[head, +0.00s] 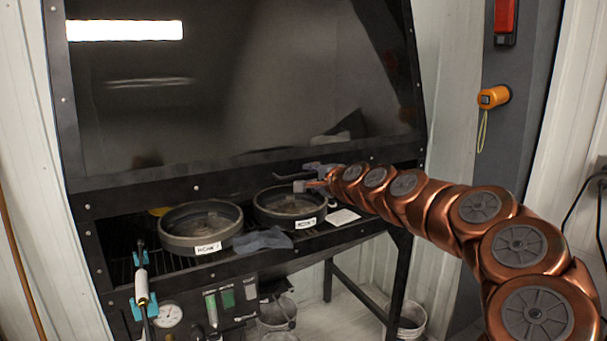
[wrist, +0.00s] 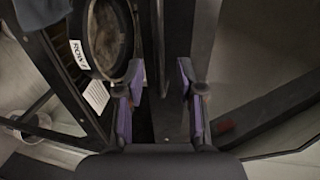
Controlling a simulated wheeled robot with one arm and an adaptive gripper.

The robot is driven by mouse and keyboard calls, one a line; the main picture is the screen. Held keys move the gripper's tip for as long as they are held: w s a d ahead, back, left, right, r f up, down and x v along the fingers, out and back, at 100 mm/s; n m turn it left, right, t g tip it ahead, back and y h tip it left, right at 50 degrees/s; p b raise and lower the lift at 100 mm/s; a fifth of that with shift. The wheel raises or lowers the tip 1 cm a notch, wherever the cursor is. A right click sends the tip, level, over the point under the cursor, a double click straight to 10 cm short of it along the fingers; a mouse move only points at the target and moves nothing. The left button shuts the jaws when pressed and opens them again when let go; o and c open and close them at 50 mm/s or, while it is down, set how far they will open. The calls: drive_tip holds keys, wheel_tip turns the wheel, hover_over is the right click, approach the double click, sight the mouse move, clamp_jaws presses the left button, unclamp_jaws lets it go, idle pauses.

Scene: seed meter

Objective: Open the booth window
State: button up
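The booth window (head: 250,85) is a large dark, shiny pane in a black frame, sloping above the booth's work shelf. Its lower bar (head: 240,172) runs just above the shelf, with an open gap below. My gripper (head: 315,178) is at the right part of this bar, in front of the booth, at the end of my copper-coloured arm. In the wrist view my gripper (wrist: 160,78) has its two purple-edged fingers apart, with a dark bar (wrist: 174,30) running between and beyond them. I cannot tell whether a finger touches the bar.
Two round dark pans, left (head: 202,228) and right (head: 290,207), stand on the shelf. A grey cloth (head: 262,240) lies in front of them. Buckets (head: 278,314) stand below. An orange device (head: 493,97) hangs on the post at right.

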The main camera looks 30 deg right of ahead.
sight(305, 175)
drive_tip(key=shift+p+x, duration=0.4)
drive_tip(key=shift+x, duration=1.75)
clamp_jaws()
